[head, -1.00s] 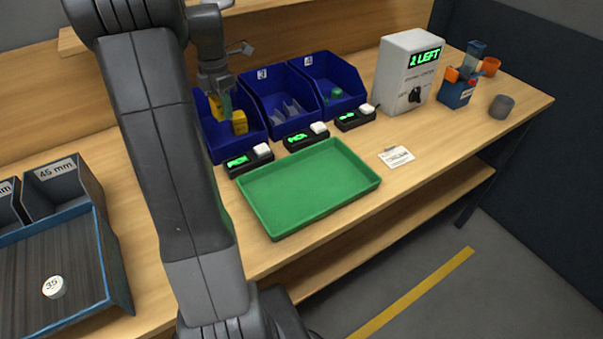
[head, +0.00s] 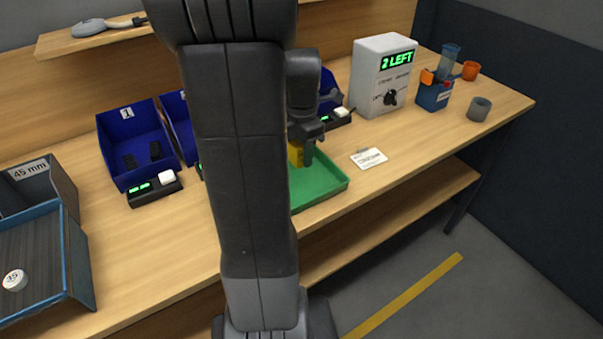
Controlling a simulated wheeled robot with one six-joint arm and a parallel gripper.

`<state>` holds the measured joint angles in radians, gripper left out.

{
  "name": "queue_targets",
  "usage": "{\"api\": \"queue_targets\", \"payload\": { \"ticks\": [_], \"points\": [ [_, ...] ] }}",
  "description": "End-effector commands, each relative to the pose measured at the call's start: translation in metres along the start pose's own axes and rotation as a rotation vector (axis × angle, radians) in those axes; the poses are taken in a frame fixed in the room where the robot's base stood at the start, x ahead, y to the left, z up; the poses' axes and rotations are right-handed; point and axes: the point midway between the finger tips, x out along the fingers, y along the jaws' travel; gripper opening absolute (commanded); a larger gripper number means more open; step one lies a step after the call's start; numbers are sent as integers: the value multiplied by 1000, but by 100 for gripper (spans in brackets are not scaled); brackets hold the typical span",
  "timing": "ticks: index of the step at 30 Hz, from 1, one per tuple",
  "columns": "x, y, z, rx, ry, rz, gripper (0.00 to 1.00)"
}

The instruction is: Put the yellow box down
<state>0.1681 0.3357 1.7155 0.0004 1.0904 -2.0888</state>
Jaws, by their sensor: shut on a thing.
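My gripper (head: 304,152) is shut on the yellow box (head: 295,153). It holds the box over the green tray (head: 322,195). Only part of the box shows beside the fingers. I cannot tell whether the box touches the tray floor. My arm hides the left part of the tray, and the visible right part is empty.
Blue bins stand behind; bin 1 (head: 133,143) holds dark pieces, and a small display unit (head: 154,188) sits before it. To the right are a card (head: 369,159), a white control box (head: 383,75) reading "2 LEFT", a blue device (head: 435,91) and a grey cup (head: 479,109).

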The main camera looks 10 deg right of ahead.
Motion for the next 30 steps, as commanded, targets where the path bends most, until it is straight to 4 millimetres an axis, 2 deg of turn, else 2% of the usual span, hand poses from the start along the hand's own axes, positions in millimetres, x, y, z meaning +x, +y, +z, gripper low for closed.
{"api": "queue_targets", "payload": {
  "ticks": [1, 5, 12, 25, 26, 29, 30],
  "points": [
    [9, -1, 0, 0, 2, -4, 16],
    [20, 0, 0, 1, 1, -1, 16],
    [52, 0, 0, 1, 2, -3, 16],
    [60, 0, 0, 1, 0, 0, 16],
    [60, 0, 0, 1, 0, 0, 40],
    [59, 0, 0, 1, 0, 0, 59],
    [59, 0, 0, 1, 0, 0, 60]
  ]
}}
